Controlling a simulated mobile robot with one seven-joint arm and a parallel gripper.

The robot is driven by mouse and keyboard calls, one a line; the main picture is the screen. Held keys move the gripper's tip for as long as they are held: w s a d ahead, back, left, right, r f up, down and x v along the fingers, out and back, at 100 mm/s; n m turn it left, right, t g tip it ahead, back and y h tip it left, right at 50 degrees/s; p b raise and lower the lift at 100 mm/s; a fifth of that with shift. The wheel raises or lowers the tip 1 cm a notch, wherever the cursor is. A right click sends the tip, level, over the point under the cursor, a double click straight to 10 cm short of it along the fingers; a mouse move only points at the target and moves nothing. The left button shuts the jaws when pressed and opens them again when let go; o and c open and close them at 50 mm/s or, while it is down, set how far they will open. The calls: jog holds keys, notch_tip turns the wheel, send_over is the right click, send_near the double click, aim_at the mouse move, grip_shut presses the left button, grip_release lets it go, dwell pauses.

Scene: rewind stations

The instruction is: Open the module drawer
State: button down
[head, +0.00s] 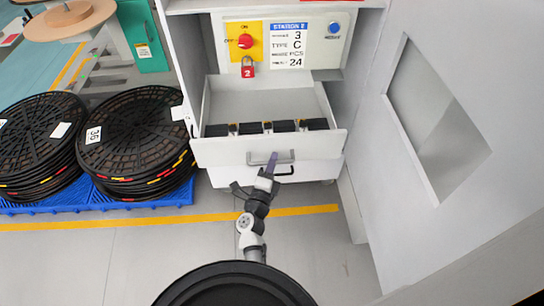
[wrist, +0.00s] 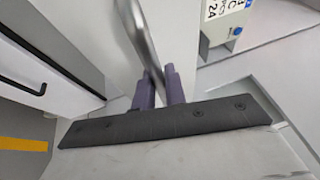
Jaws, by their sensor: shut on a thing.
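The module drawer (head: 215,152) is white and stands pulled out of the cabinet below the control panel. Several black modules (head: 285,126) sit in a row behind its front. The drawer's grey bar handle (head: 286,156) is on the middle of its front. My gripper (head: 272,160) is at this handle, reaching up from below. In the wrist view, the purple fingers of my gripper (wrist: 160,86) are shut on the metal handle bar (wrist: 138,35), which runs up from between them. The fingertips partly hide the handle.
A lower drawer with a black handle (wrist: 22,86) is shut under the module drawer. An open white door (head: 400,160) with a window stands at right. Black reels (head: 135,130) are stacked on a blue pallet (head: 150,200) at left.

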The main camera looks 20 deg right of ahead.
jog(key=shift+s, duration=0.1)
jog(key=c, duration=1.5)
grip_release()
jog(key=shift+o, duration=0.2)
jog(key=shift+s+a+f, duration=0.1)
jog(key=shift+a, duration=0.05)
